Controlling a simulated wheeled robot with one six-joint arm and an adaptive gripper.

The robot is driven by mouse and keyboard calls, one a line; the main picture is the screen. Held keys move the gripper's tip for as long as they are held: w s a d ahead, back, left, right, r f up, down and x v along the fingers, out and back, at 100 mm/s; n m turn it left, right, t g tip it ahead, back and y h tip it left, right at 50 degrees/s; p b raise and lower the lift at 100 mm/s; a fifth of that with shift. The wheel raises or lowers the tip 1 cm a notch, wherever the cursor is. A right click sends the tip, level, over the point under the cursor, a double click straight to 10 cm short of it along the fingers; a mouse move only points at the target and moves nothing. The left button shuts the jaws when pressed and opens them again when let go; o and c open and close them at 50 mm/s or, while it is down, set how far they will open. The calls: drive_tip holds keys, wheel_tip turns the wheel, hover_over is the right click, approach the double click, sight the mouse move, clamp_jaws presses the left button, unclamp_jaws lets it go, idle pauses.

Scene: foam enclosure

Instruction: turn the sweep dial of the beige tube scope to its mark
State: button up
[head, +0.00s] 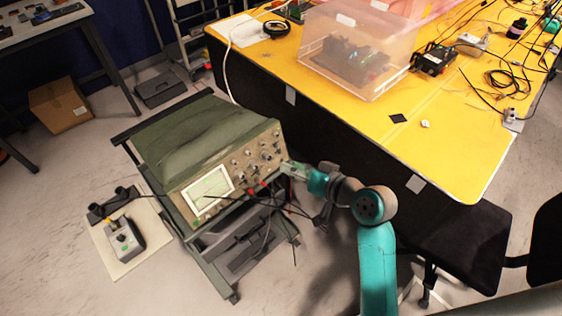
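The beige tube scope (222,176) with a green hood sits on a dark wheeled cart, its front panel facing the lower right. Its lit screen (208,191) is at the panel's left. Several knobs (250,158) are on the right part of the panel. My gripper (287,168) is at the panel's right end, very close to or touching it, beside the lower right knobs. My arm comes up from the lower right. The fingers are too small to tell open from shut. I cannot tell which knob is the sweep dial, and its mark is not readable.
Dark and red leads (285,200) hang from the panel's lower edge near my gripper. A yellow table (430,120) with a clear plastic bin (345,60) stands to the right. A small grey box (124,240) lies on a board at the left. A black chair is at the right.

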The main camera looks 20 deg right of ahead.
drive_tip(key=shift+v, duration=1.55)
drive_tip(key=shift+a+f, duration=0.1)
drive_tip(key=s+a+f+m+h, duration=0.1)
drive_tip(key=s+f+h, duration=0.2)
drive_tip(key=s+f, duration=0.35)
drive_tip(key=s+a+f+m+h, duration=0.1)
drive_tip(key=s+f+h, duration=0.15)
drive_tip(key=s, duration=0.65)
drive_tip(key=s+a+r+n+t, duration=0.1)
drive_tip(key=s+r+n, duration=0.1)
drive_tip(key=s, duration=0.6)
drive_tip(key=s+a+r+n+t, duration=0.1)
drive_tip(key=s+r+n, duration=0.1)
drive_tip(key=s, duration=0.7)
drive_tip(key=shift+s+r+n, duration=0.2)
drive_tip(key=shift+r+n, duration=0.2)
drive_tip(key=shift+r, duration=0.15)
drive_tip(key=shift+a, duration=0.1)
